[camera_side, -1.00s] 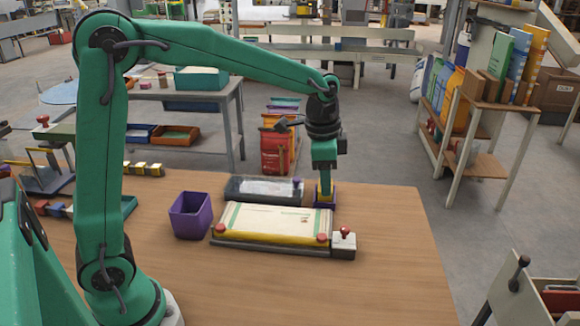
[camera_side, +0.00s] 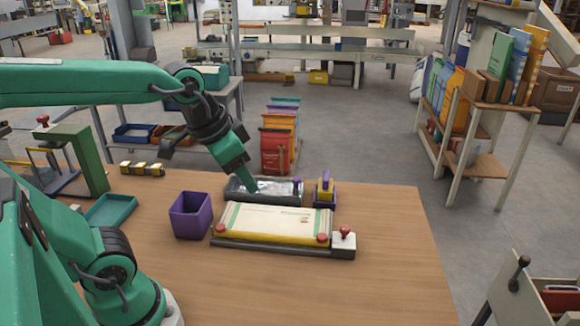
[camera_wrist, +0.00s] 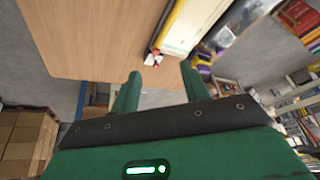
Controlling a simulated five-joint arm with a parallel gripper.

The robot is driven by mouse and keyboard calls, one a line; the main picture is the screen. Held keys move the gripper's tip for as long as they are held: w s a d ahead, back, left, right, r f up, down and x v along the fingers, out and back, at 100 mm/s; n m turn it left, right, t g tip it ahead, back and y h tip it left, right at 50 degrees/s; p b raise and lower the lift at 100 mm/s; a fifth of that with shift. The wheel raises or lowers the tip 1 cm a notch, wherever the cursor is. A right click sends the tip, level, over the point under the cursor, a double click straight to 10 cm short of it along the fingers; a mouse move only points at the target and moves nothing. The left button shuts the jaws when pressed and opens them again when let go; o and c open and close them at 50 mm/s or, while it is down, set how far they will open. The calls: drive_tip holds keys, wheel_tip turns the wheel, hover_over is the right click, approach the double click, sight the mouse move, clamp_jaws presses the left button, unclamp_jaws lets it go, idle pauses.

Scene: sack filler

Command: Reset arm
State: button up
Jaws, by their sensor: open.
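My gripper (camera_side: 249,186) is tilted in the side view and hangs above the back left of the sack, near the dark tray. In the wrist view my gripper's two fingers (camera_wrist: 160,78) stand wide apart with nothing between them. A cream sack (camera_side: 275,219) with green stripes and a yellow edge lies flat on a dark board (camera_side: 270,246) with red knobs. The yellow and purple tool (camera_side: 325,190) stands upright on the table behind the sack's right end, apart from my gripper.
A purple bin (camera_side: 190,216) stands left of the sack. The dark tray (camera_side: 236,190) with clear material lies behind it. A teal tray (camera_side: 110,210) and a green stand (camera_side: 84,158) are at the left. The wooden table (camera_side: 390,275) is clear in front and at right.

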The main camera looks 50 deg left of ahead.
drive_tip(key=shift+n+t, duration=0.4)
drive_tip(key=shift+n, duration=0.4)
drive_tip(key=s, duration=0.2)
drive_tip(key=s+f, duration=0.1)
drive_tip(key=s, duration=0.1)
drive_tip(key=shift+a+f, duration=0.1)
drive_tip(key=shift+a, duration=0.2)
drive_tip(key=shift+o, duration=0.2)
drive_tip(key=shift+w, duration=0.1)
